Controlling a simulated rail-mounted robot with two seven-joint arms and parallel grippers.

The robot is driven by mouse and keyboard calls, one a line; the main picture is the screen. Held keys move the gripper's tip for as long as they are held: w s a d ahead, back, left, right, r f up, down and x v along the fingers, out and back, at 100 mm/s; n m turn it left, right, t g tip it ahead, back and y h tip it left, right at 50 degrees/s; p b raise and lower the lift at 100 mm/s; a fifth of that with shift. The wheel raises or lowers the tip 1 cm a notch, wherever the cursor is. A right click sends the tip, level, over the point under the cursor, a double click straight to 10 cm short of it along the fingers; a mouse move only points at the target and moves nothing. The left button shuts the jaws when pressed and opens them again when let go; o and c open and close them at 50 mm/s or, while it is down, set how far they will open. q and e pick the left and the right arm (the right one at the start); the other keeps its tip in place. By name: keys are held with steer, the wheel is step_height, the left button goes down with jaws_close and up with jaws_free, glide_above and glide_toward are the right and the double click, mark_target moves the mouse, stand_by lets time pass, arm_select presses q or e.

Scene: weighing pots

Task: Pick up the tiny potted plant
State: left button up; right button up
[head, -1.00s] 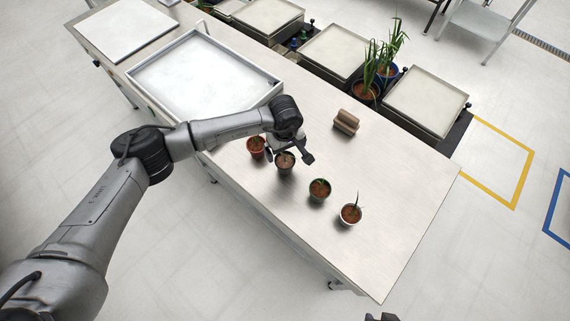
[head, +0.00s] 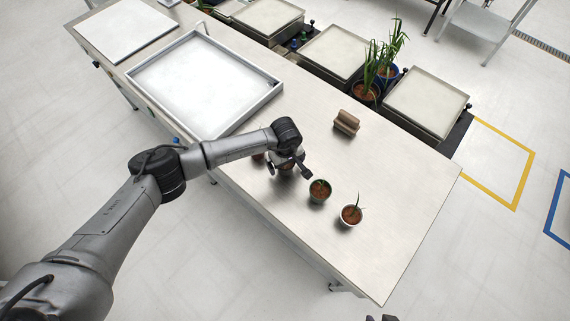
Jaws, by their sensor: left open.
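Several small potted plants stand in a row on the steel table. My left gripper (head: 289,171) is open, low over the second pot (head: 286,173) from the left, with a finger to each side of it. That pot is partly hidden by the gripper; I cannot tell whether the fingers touch it. The leftmost pot, reddish (head: 258,157), is mostly hidden behind my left arm. To the right stand a dark pot with green sprouts (head: 319,190) and a white-rimmed pot with one upright shoot (head: 351,214). A dark tip of my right gripper (head: 382,318) shows at the bottom edge.
A large white-lined tray (head: 203,82) lies on the table at upper left. A brown block-like object (head: 347,122) sits behind the pots. Several scales, one at the right (head: 427,100), and taller plants (head: 368,75) stand along the back. The table's right part is clear.

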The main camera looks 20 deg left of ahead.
arm_select(q)
steer(key=shift+c, duration=0.3)
steer(key=c, duration=0.9)
steer(key=shift+c, duration=0.5)
steer(key=shift+r, duration=0.1)
